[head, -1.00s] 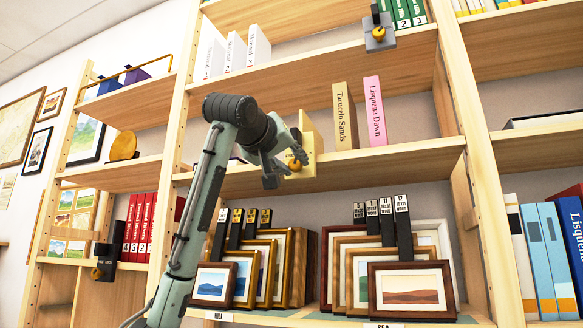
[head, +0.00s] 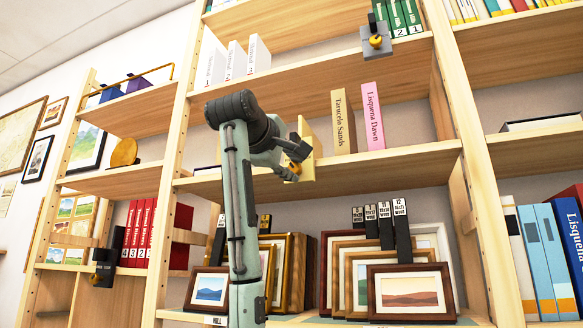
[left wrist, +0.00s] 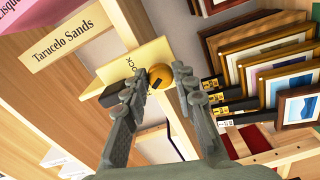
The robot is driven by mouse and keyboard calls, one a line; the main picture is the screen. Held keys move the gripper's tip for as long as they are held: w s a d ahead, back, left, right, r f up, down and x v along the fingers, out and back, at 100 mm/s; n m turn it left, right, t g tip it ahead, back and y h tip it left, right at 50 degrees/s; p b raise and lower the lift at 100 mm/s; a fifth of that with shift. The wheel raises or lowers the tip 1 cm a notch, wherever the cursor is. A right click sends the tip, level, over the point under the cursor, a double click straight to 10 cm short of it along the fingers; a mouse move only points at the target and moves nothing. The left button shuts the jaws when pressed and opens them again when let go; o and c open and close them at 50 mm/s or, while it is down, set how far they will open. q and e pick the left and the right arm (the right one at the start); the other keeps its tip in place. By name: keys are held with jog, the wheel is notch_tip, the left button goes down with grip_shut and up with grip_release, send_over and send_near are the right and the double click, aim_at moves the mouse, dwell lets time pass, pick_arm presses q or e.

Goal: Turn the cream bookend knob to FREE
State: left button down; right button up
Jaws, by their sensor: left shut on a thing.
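The cream bookend (head: 306,135) stands on the middle shelf, left of the tan book. Its round brass knob (head: 296,167) faces out at the shelf's front edge. In the left wrist view the bookend's plate (left wrist: 122,68) carries partly hidden lettering that ends in "OCK". The knob (left wrist: 160,72) sits between my fingertips there and has a dark mark on it. My left gripper (head: 290,168) is shut on the knob. Its fingers also show in the left wrist view (left wrist: 158,88). I cannot tell which setting the knob points to. My right gripper is not in view.
The tan Tarucelo Sands book (head: 344,122) and pink Lisquena Dawn book (head: 373,116) stand right of the bookend. Framed prints (head: 411,292) fill the shelf below. Another bookend with a yellow knob (head: 376,41) is on the upper shelf, and a dark one (head: 104,268) at lower left.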

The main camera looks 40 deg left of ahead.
pick_arm(q)
jog(key=shift+n, duration=1.2)
jog(key=c, duration=1.2)
grip_release()
jog(key=shift+v, duration=6.05)
jog(key=shift+a, duration=0.1)
